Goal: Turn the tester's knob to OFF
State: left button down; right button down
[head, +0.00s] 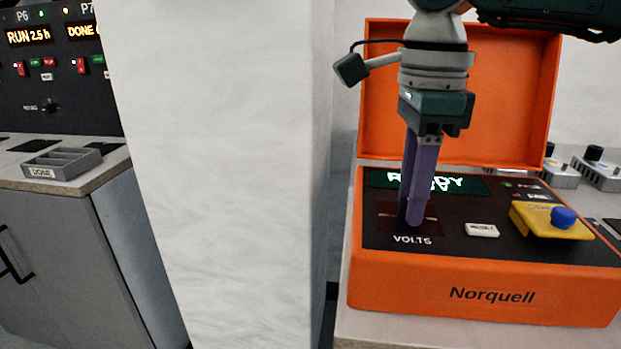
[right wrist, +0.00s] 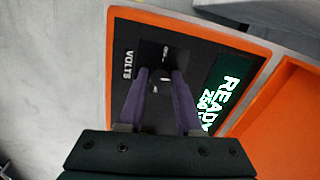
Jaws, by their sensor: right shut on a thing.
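The orange tester (head: 480,294), marked Norquell, stands on a bench at the right of the head view with its lid open at the back. Its display (head: 468,183) reads READY, partly covered by my gripper. My right gripper (head: 414,220) points down at the panel by the VOLTS label, its purple fingers shut on the knob. The fingers mostly hide the knob in the head view. In the right wrist view the fingertips close around the dark knob (right wrist: 160,78); its pointer setting is too small to tell. My left gripper is out of view.
A yellow box with a blue button (head: 564,217) sits on the tester's right side, with a white button (head: 482,230) beside it. A pale pillar (head: 225,170) stands left of the tester. A grey tray (head: 62,162) lies on the left counter.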

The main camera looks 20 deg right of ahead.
jog(key=n, duration=0.3)
jog(key=shift+n, duration=0.4)
jog(key=n+b, duration=0.1)
jog(key=n, duration=0.3)
jog(key=shift+n, duration=0.3)
jog(key=n, duration=0.5)
jog(key=shift+b, duration=0.4)
jog(key=shift+n, duration=1.7)
jog(key=c, duration=0.6)
grip_release()
